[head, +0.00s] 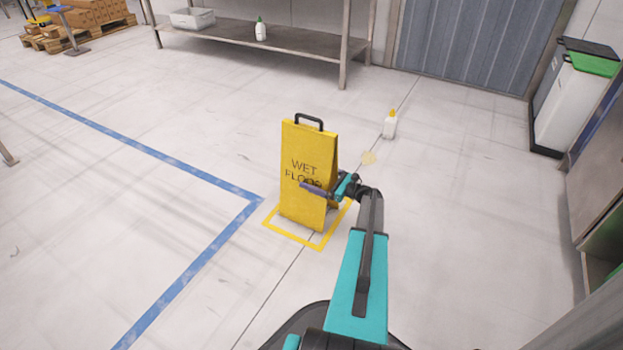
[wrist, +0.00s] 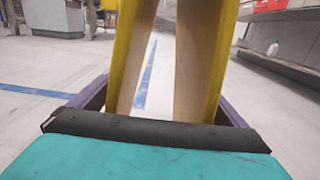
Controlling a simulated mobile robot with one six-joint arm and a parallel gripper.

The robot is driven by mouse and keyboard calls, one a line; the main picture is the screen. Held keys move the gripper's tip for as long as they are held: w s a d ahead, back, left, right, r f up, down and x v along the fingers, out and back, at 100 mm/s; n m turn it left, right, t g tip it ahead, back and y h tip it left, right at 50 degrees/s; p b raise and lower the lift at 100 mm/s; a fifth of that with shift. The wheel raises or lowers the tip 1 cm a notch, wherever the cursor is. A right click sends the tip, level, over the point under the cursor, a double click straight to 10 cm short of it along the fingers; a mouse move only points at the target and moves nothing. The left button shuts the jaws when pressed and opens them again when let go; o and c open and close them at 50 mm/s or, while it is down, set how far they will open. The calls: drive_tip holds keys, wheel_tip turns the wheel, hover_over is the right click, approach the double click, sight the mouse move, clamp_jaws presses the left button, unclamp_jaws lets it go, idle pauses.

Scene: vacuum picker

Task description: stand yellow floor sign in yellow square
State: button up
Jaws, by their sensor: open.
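The yellow floor sign (head: 303,165), marked WET FLOOR with a black top handle, stands upright on the floor. Its visible front foot is inside the yellow square (head: 318,247) taped on the floor; its rear foot is partly hidden by my arm. My gripper (head: 325,187) is at the sign's right side, about mid-height, with one purple finger across its front face. In the wrist view my gripper (wrist: 163,105) is open, with its fingers outside the two yellow panels of the sign (wrist: 125,55). I cannot tell whether the fingers touch them.
A blue floor line (head: 200,262) runs to the left. A metal shelf (head: 290,40) is at the back, and bins (head: 570,100) stand at right. Floor at left is clear.

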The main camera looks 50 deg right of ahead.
drive_tip(key=p+v, duration=0.3)
drive_tip(key=v, duration=0.8)
drive_tip(key=shift+p, duration=0.3)
idle(0.4)
